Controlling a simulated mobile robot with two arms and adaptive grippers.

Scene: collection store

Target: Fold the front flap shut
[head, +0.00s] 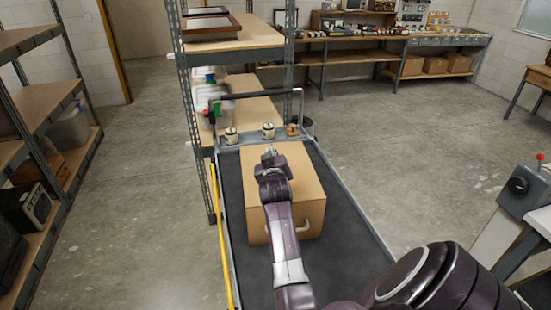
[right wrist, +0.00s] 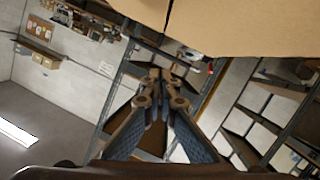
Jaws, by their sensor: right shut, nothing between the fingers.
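My right gripper (head: 269,153) is over the far part of the box top, and my arm hides the middle of the box. In the right wrist view the gripper's fingertips (right wrist: 160,74) are together with nothing between them. Cardboard (right wrist: 250,28) fills the upper right of that view, with a dark gap near its left end. I cannot make out the front flap separately or tell its angle. My left gripper is not in view.
The cart (head: 345,225) has a dark deck and a raised handle (head: 255,96) at its far end. Several small canisters (head: 268,131) stand there. A shelf rack (head: 250,115) stands beyond and left. Floor (head: 400,150) is clear on the right.

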